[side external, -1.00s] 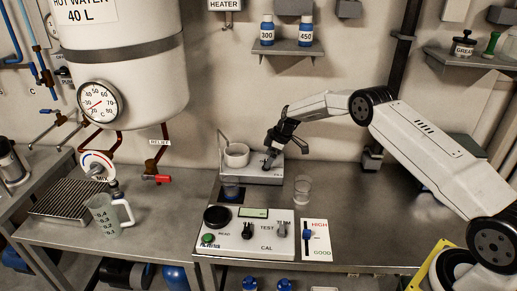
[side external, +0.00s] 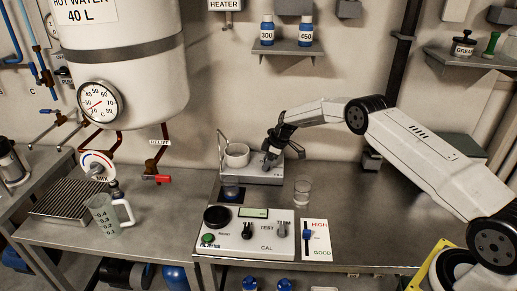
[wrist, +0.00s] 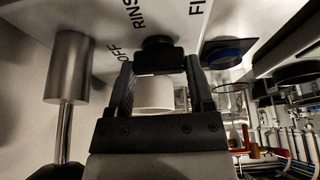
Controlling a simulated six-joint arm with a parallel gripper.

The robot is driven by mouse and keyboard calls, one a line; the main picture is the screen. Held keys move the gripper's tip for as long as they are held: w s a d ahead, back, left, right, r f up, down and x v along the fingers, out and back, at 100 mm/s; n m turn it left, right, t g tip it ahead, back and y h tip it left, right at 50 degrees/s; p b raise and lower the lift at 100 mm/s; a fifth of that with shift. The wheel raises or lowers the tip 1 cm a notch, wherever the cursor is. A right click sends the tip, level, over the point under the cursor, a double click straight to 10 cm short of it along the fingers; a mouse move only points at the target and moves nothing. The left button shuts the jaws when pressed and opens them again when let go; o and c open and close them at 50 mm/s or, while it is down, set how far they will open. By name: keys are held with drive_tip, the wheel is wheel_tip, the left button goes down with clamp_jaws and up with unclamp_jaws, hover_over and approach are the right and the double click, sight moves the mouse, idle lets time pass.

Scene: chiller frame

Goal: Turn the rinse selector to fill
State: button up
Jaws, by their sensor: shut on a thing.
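The rinse selector is a black knob (wrist: 158,58) on a pale panel in the wrist view. The labels OFF, RINSE and a cut-off "FI" stand around it. My gripper (wrist: 160,66) has one finger on each side of the knob and is shut on it. Which label the knob points to is hard to tell. In the side view, my gripper (side external: 269,163) reaches down onto the grey box (side external: 262,181) at the back of the bench, and hides the knob there.
A white cup (side external: 236,155) stands on the box's left side, with a thin pipe beside it. A clear beaker (side external: 302,190) stands just right of the box. A test panel (side external: 250,245) lies in front.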

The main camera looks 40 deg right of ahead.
drive_tip(key=shift+m, duration=0.4)
drive_tip(key=m+h, duration=0.1)
drive_tip(key=m, duration=0.1)
drive_tip(key=m+t+h, duration=0.1)
drive_tip(key=m, duration=0.2)
drive_tip(key=shift+s+a+m, duration=0.1)
drive_tip(key=shift+m, duration=0.2)
drive_tip(key=shift+a+m+h, duration=0.1)
drive_tip(key=shift+m+h, duration=0.5)
drive_tip(key=shift+m, duration=0.85)
drive_tip(key=shift+m+h, duration=0.6)
drive_tip(key=shift+m, duration=0.85)
drive_tip(key=m+h, duration=0.1)
drive_tip(key=m, duration=0.2)
drive_tip(key=m+g+h, duration=0.1)
drive_tip(key=m, duration=0.2)
drive_tip(key=shift+a, duration=0.1)
drive_tip(key=m+g, duration=0.1)
drive_tip(key=m, duration=0.1)
drive_tip(key=m+g+h, duration=0.1)
drive_tip(key=m, duration=0.2)
drive_tip(key=shift+m, duration=0.3)
drive_tip(key=shift+a+f, duration=0.1)
drive_tip(key=o, duration=1.2)
drive_tip(key=shift+o, duration=0.2)
drive_tip(key=shift+w, duration=0.2)
